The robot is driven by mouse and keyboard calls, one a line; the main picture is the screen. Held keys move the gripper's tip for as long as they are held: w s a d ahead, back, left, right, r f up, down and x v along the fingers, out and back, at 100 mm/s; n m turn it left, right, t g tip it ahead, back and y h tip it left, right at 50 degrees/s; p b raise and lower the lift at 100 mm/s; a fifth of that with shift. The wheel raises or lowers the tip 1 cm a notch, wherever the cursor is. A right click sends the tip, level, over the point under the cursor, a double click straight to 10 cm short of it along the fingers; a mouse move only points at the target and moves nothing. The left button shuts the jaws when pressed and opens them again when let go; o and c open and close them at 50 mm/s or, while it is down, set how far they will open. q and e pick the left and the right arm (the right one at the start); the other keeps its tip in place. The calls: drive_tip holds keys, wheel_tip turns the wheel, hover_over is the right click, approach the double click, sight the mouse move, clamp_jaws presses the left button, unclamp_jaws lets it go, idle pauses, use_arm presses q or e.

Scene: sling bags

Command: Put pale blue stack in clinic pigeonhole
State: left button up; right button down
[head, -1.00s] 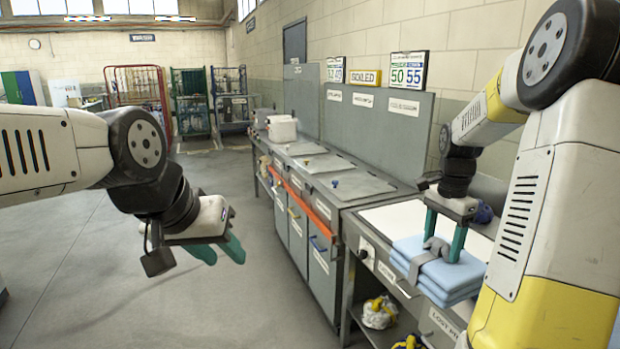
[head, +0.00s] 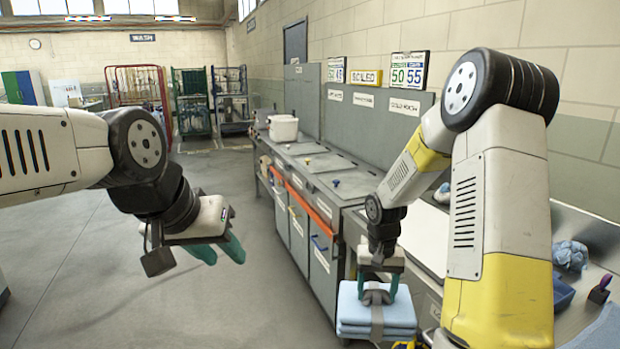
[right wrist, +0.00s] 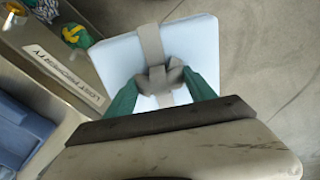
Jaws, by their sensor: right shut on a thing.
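The pale blue stack (head: 352,314) is a folded pile with a grey band around it, knotted on top. My right gripper (head: 377,292) is shut on the band's knot, and the stack hangs below it, in front of the bench. In the right wrist view the stack (right wrist: 120,62) lies between the green fingers, with bare floor beyond it. My left gripper (head: 222,250) is over the floor at the left, its green fingers apart a little and nothing between them. I cannot make out the clinic pigeonhole in these views.
A grey bench (head: 330,180) with lids and labelled fronts runs along the wall. A white tub (head: 284,128) stands on it. Blue cloth (head: 571,255) lies on the right worktop. A "lost property" label (right wrist: 66,75) marks the bench edge. The left floor is clear.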

drive_tip(key=shift+s+a+f+n, duration=0.2)
drive_tip(key=shift+a+f+n, duration=0.55)
drive_tip(key=shift+a, duration=0.15)
